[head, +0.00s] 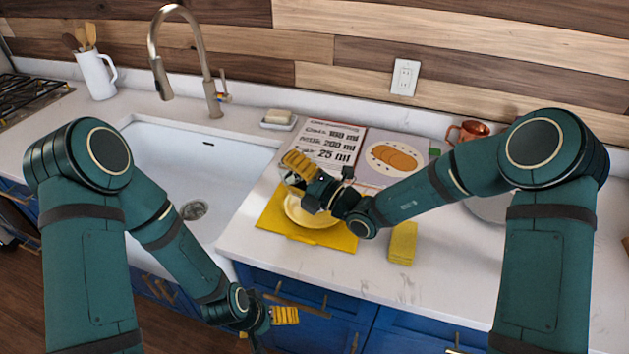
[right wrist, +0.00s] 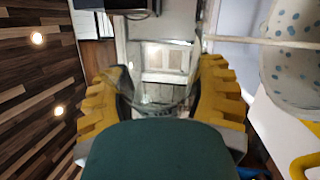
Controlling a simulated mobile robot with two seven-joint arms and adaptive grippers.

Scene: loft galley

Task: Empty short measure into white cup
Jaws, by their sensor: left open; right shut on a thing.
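My right gripper (head: 301,172) is shut on a clear, see-through measure (head: 291,180), above the yellow mat. In the right wrist view the measure (right wrist: 155,90) shows between the yellow fingers of my right gripper (right wrist: 160,80). Its contents and exact tilt cannot be made out. A white vessel with blue dots (right wrist: 291,52) is at the upper right of that view; whether it is the white cup I cannot tell. In the head view no white cup is clearly seen near the gripper. My left gripper (head: 270,328) is open and empty, low in front of the blue cabinets.
A pale yellow bowl (head: 312,216) sits on the yellow mat (head: 272,222), partly behind my right gripper. A recipe book (head: 335,143), yellow sponge (head: 403,243), soap dish (head: 278,121) and copper mug (head: 470,131) are around.

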